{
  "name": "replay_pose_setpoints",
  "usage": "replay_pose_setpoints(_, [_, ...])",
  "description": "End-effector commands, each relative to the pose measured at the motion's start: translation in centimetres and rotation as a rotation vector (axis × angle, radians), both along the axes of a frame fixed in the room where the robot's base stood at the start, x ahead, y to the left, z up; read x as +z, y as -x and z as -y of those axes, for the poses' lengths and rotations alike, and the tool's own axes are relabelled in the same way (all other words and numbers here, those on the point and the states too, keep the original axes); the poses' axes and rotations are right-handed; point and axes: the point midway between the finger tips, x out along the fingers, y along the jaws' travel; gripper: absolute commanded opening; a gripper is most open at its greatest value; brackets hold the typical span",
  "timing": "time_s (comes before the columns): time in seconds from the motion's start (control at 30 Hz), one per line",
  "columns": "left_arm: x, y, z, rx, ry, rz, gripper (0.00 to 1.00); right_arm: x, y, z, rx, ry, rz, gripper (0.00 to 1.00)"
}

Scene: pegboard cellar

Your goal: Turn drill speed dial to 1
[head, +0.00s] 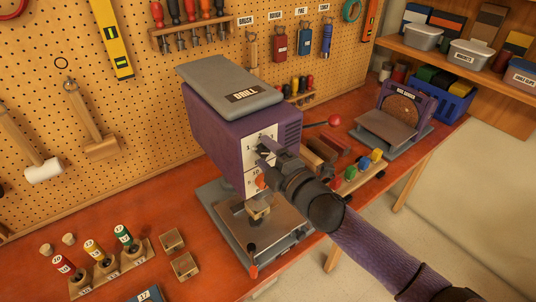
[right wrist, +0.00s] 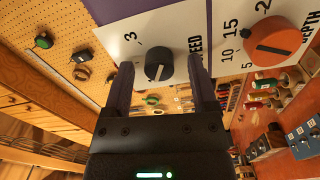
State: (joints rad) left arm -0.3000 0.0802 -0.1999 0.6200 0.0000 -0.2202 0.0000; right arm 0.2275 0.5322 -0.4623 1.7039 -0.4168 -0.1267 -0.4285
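The drill (head: 235,125) is a purple machine with a grey lid on the red bench. On its white front panel is the black speed dial (right wrist: 158,63), with a 3 printed up and left of it in the right wrist view; its pointer is hard to read. In the head view a 1 shows left of the dial, which is mostly hidden by my gripper. My right gripper (head: 266,150) is at the panel, its fingers apart on either side of the dial; contact cannot be told. My left gripper is not in view.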

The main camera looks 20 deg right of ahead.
Motion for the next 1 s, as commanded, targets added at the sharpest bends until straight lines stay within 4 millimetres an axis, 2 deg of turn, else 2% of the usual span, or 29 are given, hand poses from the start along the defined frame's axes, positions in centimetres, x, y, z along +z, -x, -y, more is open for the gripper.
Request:
replay_pose_setpoints(0.3, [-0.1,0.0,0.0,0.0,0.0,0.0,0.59,-0.1,0.5,0.2,0.0,-0.001,-0.001,0.74])
replay_pose_setpoints(0.37, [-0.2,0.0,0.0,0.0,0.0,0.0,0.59,-0.2,1.2,0.5,-0.001,-0.001,-0.001,0.74])
replay_pose_setpoints(0.6, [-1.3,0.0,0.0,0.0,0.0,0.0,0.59,-0.6,6.7,2.5,0.001,0.0,-0.004,0.74])
replay_pose_setpoints(0.7, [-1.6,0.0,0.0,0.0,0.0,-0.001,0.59,-0.5,8.3,3.1,0.001,-0.002,-0.004,0.74])
replay_pose_setpoints(0.83, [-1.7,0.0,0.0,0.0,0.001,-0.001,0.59,-0.3,9.2,3.5,0.0,0.0,-0.001,0.74])
replay_pose_setpoints(1.0, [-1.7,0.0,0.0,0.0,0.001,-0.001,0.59,-0.2,9.3,3.5,0.0,0.0,0.0,0.74])
